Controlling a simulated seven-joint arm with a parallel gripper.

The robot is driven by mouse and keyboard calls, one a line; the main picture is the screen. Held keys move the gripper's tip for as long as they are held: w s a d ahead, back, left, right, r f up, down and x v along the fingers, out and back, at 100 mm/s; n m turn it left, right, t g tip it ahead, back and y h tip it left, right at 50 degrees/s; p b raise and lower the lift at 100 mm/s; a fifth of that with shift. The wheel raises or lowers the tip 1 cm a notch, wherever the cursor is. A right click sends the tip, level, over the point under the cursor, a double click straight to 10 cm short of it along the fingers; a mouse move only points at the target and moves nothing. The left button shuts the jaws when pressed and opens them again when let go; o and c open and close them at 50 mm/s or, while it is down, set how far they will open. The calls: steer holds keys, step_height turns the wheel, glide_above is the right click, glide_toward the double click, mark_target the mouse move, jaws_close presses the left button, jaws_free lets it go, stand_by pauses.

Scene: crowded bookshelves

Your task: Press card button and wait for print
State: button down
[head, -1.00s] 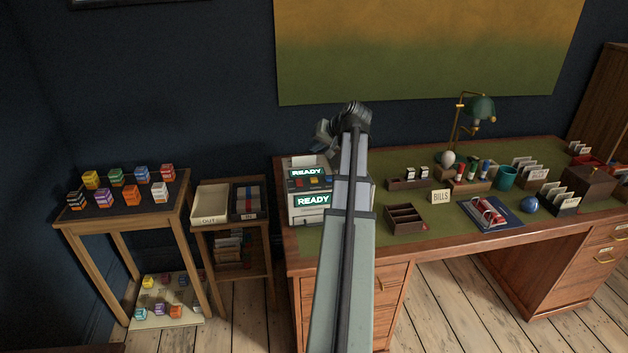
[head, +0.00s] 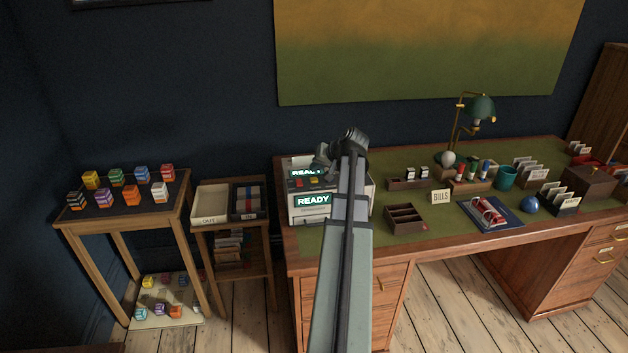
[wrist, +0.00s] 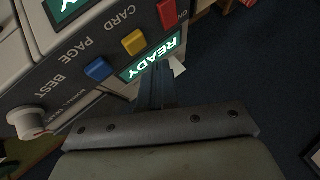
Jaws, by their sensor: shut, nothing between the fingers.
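The printer (head: 311,213) stands at the desk's left end, with two green READY screens. In the wrist view, its panel shows a yellow button (wrist: 135,41) beside the word CARD, a blue button (wrist: 98,69) beside PAGE, and a red button (wrist: 167,13). My gripper (head: 321,165) is over the printer's top and covers part of the upper screen. In the wrist view, its shut fingers (wrist: 158,75) hold nothing. Their tips are by the READY screen (wrist: 155,58), below the yellow button in the picture. I cannot tell whether they touch the panel.
A pale knob (wrist: 27,122) marked BEST sticks out of the panel. A small side table (head: 196,233) with trays stands left of the desk. A compartment box (head: 404,218) and a BILLS sign (head: 440,196) lie right of the printer.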

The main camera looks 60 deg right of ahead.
steer(key=shift+f, duration=0.55)
steer(key=shift+f, duration=0.2)
stand_by(1.7)
steer(key=shift+f, duration=0.25)
